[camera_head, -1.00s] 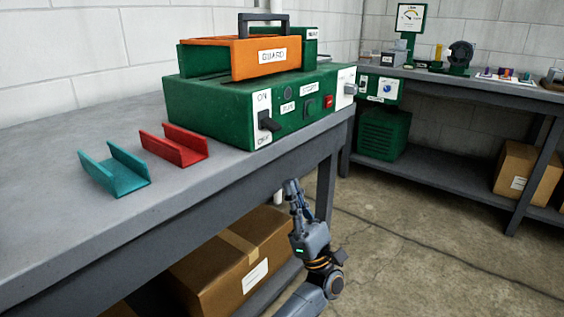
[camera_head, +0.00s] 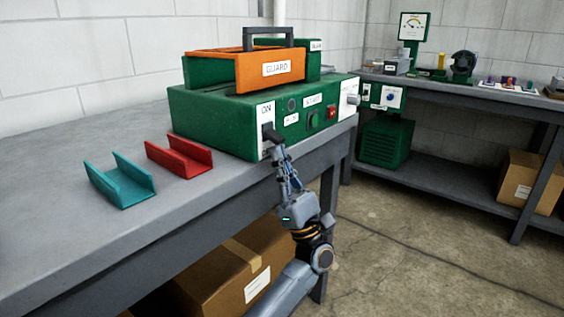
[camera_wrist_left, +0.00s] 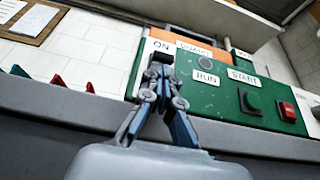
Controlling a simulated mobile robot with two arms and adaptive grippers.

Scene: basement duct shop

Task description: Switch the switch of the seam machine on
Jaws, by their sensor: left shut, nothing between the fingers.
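The green seam machine (camera_head: 215,123) stands on the grey bench with an orange guard (camera_head: 270,70) on top. Its front has a white switch plate (camera_head: 264,113) marked ON at the top. The black switch lever (camera_head: 270,132) sticks out below that word; the plate's lower part is hidden behind my gripper. My left gripper (camera_head: 274,149) is shut and empty, its fingertips just under the lever. In the left wrist view the fingertips (camera_wrist_left: 160,72) are right below the black lever (camera_wrist_left: 163,58); I cannot tell whether they touch. My right gripper is not in view.
A teal channel (camera_head: 122,185) and a red channel (camera_head: 180,158) lie on the bench left of the machine. A green button (camera_head: 313,119) and a red button (camera_head: 332,113) are right of the switch. A cardboard box (camera_head: 225,275) sits below the bench.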

